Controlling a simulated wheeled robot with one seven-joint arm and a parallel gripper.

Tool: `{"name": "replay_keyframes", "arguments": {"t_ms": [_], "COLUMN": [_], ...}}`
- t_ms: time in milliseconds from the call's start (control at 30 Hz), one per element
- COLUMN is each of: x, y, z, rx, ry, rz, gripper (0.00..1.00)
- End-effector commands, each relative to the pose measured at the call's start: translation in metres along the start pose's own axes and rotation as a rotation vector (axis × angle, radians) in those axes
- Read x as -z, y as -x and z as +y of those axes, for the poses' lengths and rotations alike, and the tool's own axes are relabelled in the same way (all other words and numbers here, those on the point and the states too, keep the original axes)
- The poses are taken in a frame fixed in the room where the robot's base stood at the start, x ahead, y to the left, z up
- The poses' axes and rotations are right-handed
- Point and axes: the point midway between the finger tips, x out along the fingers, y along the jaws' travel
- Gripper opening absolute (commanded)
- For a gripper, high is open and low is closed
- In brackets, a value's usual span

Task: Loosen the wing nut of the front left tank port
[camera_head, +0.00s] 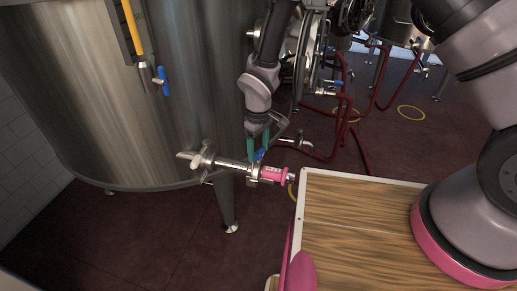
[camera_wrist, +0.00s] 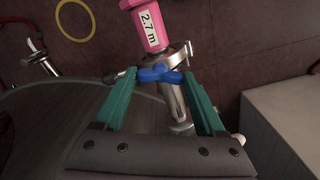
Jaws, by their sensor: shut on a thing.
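The front left tank port is a steel pipe (camera_head: 232,164) that sticks out low from the big steel tank (camera_head: 170,90). A pink fitting (camera_head: 272,174) is clamped to its end; in the wrist view its label (camera_wrist: 149,23) reads "2.7 m". The blue wing nut (camera_wrist: 160,74) of the steel clamp (camera_wrist: 178,58) lies between the green fingertips of my gripper (camera_wrist: 159,78). My gripper is shut on it. In the head view my gripper (camera_head: 258,146) comes down from above the port, and the wing nut (camera_head: 260,154) is partly hidden by the fingers.
A wood-topped cart (camera_head: 360,215) stands just right of the fitting. A blue-handled valve (camera_head: 162,82) and yellow sight gauge (camera_head: 132,28) are on the tank. Red hoses (camera_head: 345,125) and a yellow ring (camera_head: 411,112) lie behind on the dark red floor.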

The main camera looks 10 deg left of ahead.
Motion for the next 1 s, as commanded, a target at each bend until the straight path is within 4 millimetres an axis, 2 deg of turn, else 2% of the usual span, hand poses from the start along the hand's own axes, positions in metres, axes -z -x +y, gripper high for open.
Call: {"name": "replay_keyframes", "arguments": {"t_ms": [200, 500, 1000], "x": [0.0009, 0.0008, 0.0007], "y": [0.0005, 0.0005, 0.0005], "z": [0.0008, 0.0006, 0.0008], "rx": [0.0, -0.001, -0.002], "ry": [0.178, 0.345, 0.414], "rz": [0.002, 0.002, 0.001], "gripper": [0.17, 0.17, 0.17]}}
